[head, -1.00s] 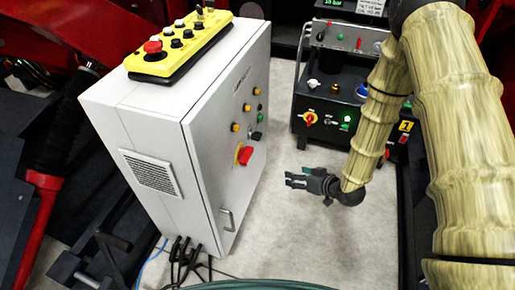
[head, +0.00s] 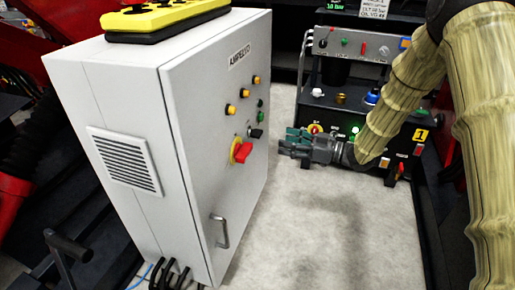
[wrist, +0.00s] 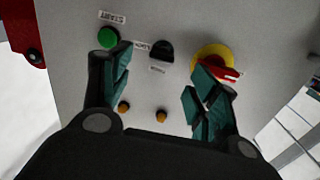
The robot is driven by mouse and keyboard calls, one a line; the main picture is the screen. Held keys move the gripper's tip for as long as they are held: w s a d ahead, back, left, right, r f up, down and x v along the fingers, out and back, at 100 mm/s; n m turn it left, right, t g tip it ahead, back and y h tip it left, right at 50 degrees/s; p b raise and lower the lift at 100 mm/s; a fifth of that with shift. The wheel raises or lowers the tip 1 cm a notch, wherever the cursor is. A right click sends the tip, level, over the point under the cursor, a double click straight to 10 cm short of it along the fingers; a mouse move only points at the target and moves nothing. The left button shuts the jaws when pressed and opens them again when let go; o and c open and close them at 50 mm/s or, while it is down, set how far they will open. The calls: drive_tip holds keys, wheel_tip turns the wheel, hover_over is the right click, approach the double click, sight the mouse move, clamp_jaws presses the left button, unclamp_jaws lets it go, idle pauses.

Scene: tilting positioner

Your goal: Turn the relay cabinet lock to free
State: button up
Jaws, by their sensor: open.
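The relay cabinet (head: 225,85) is a tall light-grey box at the left of the head view. On its door is a small black rotary knob (head: 255,132), which looks like the lock. It sits just above and right of a red handle on a yellow disc (head: 241,151). In the wrist view the black knob (wrist: 162,48) lies ahead, between a green button (wrist: 108,38) and the red handle (wrist: 215,72). Small labels beside it are too blurred to read surely. My gripper (head: 287,144) is open and empty, apart from the door, with its fingers (wrist: 160,88) pointing at it.
A yellow control box (head: 165,18) sits on the cabinet top. A metal door handle (head: 221,231) sticks out low. Yellow buttons (head: 244,93) are above the knob. A black machine (head: 380,125) stands behind my arm. The pale floor (head: 325,220) is clear.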

sight(258, 132)
drive_tip(key=shift+n+g+y, duration=0.3)
drive_tip(key=shift+n+g, duration=0.2)
drive_tip(key=shift+n, duration=0.1)
drive_tip(key=b+x, duration=0.5)
drive_tip(key=x, duration=0.6)
drive_tip(key=shift+d+r, duration=0.1)
drive_tip(key=shift+r, duration=0.05)
drive_tip(key=shift+c, duration=0.4)
drive_tip(key=c, duration=0.9)
